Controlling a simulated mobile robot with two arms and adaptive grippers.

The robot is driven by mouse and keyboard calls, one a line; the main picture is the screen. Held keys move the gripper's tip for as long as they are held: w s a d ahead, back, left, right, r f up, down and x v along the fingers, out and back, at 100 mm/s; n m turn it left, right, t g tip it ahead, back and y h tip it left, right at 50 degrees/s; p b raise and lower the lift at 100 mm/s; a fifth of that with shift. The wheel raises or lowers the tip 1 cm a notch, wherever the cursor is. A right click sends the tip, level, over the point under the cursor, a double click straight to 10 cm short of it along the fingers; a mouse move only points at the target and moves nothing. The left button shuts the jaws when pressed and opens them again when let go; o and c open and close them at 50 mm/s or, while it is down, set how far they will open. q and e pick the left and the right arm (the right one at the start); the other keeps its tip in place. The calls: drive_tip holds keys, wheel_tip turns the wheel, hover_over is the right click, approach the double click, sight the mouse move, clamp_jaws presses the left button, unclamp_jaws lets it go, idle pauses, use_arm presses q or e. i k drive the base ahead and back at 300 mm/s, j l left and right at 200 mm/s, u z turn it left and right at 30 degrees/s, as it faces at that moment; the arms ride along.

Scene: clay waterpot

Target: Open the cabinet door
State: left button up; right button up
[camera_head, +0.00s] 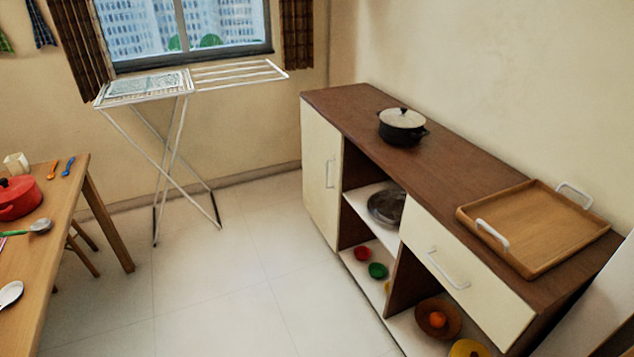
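The cabinet (365,113) is a long low wooden unit along the right wall, with a brown top and cream fronts. Its cream door (316,172) is at the far left end and looks shut. A white vertical handle (330,173) sits near the door's right edge. A cream drawer (455,262) with a white handle (447,268) is at the near right and looks shut. Neither of my grippers shows in the head view.
A black pot with a pale lid (402,122) and a wooden tray (535,222) stand on the cabinet top. Open shelves hold a dark pan (386,207) and small bowls (378,270). A drying rack (170,140) stands by the window; a table (75,200) is left. The middle floor is clear.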

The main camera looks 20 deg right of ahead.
sight(322, 143)
drive_tip(key=i+z, duration=0.15)
drive_tip(key=z, duration=0.35)
drive_tip(key=i+z, duration=0.35)
drive_tip(key=i, duration=0.25)
drive_tip(key=i+j+z, duration=0.3)
drive_tip(key=i, duration=0.25)
